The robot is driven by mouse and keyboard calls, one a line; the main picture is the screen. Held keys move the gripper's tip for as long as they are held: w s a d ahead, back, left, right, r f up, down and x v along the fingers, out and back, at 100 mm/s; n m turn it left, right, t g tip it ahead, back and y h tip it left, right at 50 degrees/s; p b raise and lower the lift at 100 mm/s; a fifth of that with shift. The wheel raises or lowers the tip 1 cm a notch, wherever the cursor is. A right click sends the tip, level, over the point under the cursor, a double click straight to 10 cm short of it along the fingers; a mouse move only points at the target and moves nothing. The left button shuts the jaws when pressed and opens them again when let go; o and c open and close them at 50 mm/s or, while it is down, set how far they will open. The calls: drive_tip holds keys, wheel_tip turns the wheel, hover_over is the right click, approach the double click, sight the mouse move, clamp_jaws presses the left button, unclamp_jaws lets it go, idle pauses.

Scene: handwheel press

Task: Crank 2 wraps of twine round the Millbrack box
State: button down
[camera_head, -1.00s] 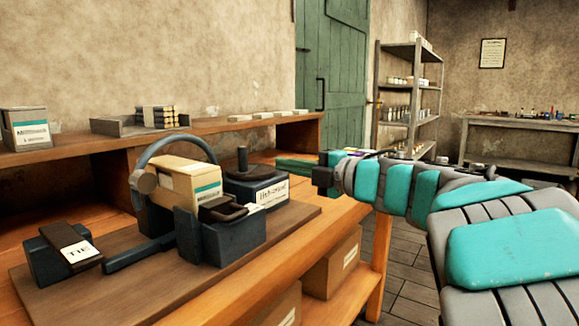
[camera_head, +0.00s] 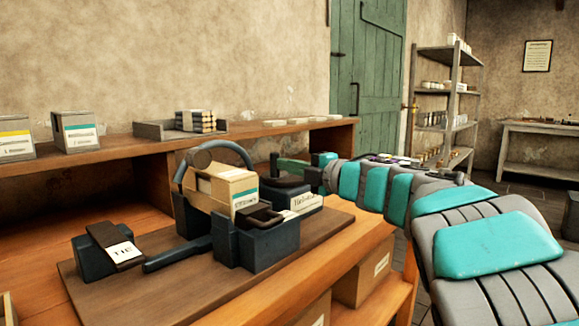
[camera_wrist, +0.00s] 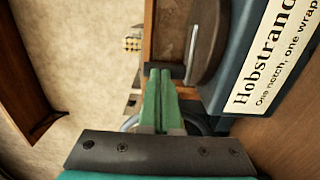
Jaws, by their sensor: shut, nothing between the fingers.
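The cardboard box with a teal-striped label (camera_head: 228,188) sits in the dark press cradle (camera_head: 268,240) under the curved handwheel (camera_head: 238,150); its lettering is too small to read. Behind it stands the Hobstrand unit (camera_head: 303,203), its label reading "One notch, one wrap" in the wrist view (camera_wrist: 275,60). The unit has a dark round top (camera_wrist: 207,45) and an upright crank post (camera_head: 274,163). My gripper (camera_head: 283,162), with green fingers, is shut and empty beside the post. The fingertips (camera_wrist: 160,70) lie close to it; contact cannot be told. No twine is visible on the box.
A dark lever block marked TIE (camera_head: 118,250) stands left on the baseboard (camera_head: 200,300). Two more labelled boxes, one yellow-striped (camera_head: 15,140) and one teal-striped (camera_head: 78,132), stand on the shelf (camera_head: 120,152) behind. A tray of small rolls (camera_head: 195,122) is there too.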

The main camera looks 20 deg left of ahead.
drive_tip(key=shift+s+a+m+t+h, duration=0.15)
drive_tip(key=shift+m+t+h, duration=0.15)
drive_tip(key=shift+m+t, duration=0.15)
idle(0.6)
